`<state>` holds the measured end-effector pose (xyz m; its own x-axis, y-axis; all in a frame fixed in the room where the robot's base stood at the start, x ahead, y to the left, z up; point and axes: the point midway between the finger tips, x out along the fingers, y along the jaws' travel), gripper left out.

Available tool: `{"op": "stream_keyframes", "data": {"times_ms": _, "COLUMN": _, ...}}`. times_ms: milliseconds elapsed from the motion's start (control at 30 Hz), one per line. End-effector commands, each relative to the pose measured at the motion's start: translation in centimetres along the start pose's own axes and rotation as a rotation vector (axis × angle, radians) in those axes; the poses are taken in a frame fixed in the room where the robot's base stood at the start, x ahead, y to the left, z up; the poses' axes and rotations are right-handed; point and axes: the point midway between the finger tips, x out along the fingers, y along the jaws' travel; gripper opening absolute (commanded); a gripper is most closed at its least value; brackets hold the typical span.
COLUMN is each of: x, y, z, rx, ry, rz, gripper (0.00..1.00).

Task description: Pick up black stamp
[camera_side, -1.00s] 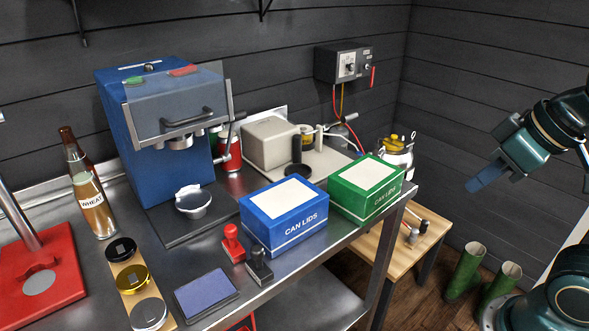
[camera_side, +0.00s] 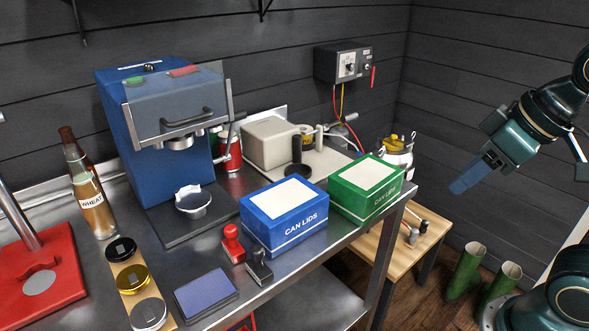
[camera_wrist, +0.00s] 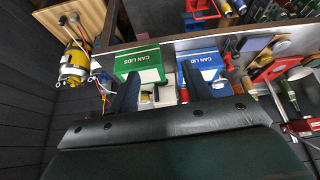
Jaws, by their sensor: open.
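The black stamp (camera_side: 259,266) stands upright on the steel table near its front edge, in the side view. It is beside the red stamp (camera_side: 233,243) and in front of the blue CAN LIDS box (camera_side: 285,222). My gripper (camera_side: 457,187) is at the right in the side view, in the air beyond the table's right end, well apart from the stamp. In the wrist view my gripper (camera_wrist: 160,71) has its two fingers spread, with nothing held between them. The black stamp is too small to make out surely in the wrist view.
An ink pad (camera_side: 206,293) lies left of the black stamp. The green CAN LIDS box (camera_side: 366,194) stands near the table's right end. A blue machine (camera_side: 167,140), a WHEAT bottle (camera_side: 93,203) and a red-based press (camera_side: 40,285) are further left. The air between gripper and boxes is clear.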

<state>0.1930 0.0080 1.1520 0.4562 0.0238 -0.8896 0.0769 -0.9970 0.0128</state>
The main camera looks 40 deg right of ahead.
Motion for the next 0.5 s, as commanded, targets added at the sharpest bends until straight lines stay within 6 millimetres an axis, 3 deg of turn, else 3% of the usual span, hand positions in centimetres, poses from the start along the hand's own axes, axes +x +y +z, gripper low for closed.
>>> {"op": "stream_keyframes", "data": {"times_ms": 500, "x": 2.3, "y": -5.3, "z": -9.3, "rx": -0.432, "ry": -0.089, "rz": -0.155, "gripper": 0.49}}
